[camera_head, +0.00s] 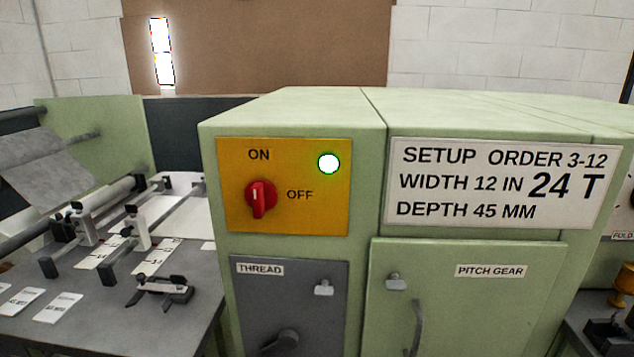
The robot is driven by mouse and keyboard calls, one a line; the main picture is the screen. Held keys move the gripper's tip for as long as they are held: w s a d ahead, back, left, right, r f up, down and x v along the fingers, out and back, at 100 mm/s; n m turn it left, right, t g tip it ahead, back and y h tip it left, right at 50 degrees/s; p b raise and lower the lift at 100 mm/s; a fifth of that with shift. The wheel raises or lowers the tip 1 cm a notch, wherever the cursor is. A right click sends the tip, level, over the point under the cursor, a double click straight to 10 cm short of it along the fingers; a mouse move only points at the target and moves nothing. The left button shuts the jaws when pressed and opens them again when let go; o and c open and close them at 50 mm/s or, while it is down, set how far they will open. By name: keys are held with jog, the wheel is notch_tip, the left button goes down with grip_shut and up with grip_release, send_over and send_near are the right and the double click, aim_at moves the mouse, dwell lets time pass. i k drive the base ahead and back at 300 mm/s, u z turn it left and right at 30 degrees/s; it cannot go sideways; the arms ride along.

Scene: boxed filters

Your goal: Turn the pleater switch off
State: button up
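The pleater switch is a red rotary knob (261,199) on a yellow plate (300,215) on the front of the green machine cabinet (295,110). Its white mark is upright and points up toward the word ON. The word OFF stands to the right of the knob. A round lamp (329,163) at the plate's upper right is lit white with a green rim. My gripper is not in view.
A white setup sign (497,183) is right of the plate. Below are a grey THREAD panel (285,315) and a green PITCH GEAR door (480,310) with a handle. A grey table (185,325) with rods, clamps and labels stands left. Space before the switch looks clear.

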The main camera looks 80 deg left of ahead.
aim_at(262, 195)
jog(key=u, duration=2.2)
jog(key=k, duration=0.7)
jog(key=u, duration=1.35)
